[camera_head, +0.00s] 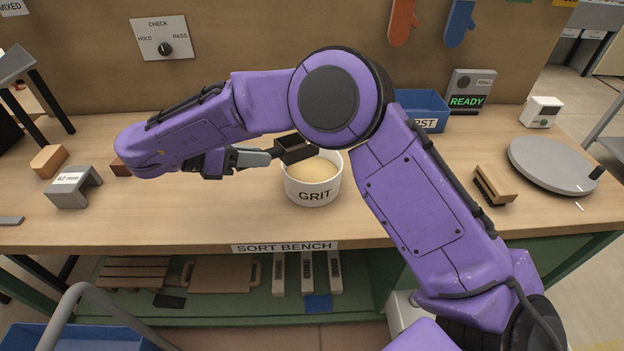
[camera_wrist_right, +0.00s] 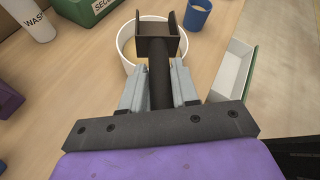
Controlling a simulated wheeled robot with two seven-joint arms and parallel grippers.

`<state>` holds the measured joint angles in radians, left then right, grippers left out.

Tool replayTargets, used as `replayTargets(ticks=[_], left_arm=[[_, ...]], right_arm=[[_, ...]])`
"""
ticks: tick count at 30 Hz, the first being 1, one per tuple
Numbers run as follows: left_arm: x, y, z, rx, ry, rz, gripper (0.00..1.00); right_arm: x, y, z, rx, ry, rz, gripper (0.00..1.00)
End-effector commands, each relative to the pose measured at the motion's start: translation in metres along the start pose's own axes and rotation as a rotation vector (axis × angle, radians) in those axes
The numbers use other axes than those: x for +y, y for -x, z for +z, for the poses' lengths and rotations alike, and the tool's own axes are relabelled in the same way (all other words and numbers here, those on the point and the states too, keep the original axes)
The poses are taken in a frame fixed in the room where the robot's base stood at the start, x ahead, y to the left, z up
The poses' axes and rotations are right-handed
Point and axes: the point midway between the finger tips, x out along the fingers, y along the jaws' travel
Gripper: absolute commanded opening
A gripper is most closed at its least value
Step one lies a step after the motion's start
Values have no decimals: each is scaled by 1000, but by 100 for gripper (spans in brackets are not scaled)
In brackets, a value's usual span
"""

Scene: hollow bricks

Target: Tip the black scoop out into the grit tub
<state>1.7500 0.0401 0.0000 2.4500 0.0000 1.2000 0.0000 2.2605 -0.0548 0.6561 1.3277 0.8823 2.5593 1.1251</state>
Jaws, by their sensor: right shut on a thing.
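The black scoop (camera_head: 295,150) hangs over the back left part of the white GRIT tub (camera_head: 313,192), which holds pale tan grit. My right gripper (camera_head: 255,158) is shut on the scoop's handle, left of the tub. In the right wrist view, the grey fingers of my right gripper (camera_wrist_right: 160,90) clasp the dark handle from both sides. The scoop's square bowl (camera_wrist_right: 160,42) is beyond them, with the tub's white rim (camera_wrist_right: 123,45) around and below it. The bowl's inside looks dark; I cannot tell whether anything is in it. My left gripper is not in view.
A blue bin (camera_head: 425,108) stands behind my right arm. A grey turntable (camera_head: 555,165) and a wooden block with dark parts (camera_head: 494,186) are at right. A grey gauge block (camera_head: 74,187) is at left. The front left of the bench is mostly clear.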

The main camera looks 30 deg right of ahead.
Motion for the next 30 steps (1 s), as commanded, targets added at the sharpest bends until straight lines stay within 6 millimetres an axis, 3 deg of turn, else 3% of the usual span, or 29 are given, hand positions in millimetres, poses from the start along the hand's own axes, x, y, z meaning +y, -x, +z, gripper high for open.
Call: replayTargets(ticks=[8, 21, 30], left_arm=[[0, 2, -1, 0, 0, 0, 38], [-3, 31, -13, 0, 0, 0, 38], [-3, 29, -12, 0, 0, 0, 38]], right_arm=[[-1, 2, 3, 1, 0, 0, 0], [-13, 23, 44, 2, -1, 0, 0], [-13, 23, 43, 2, 0, 0, 0]])
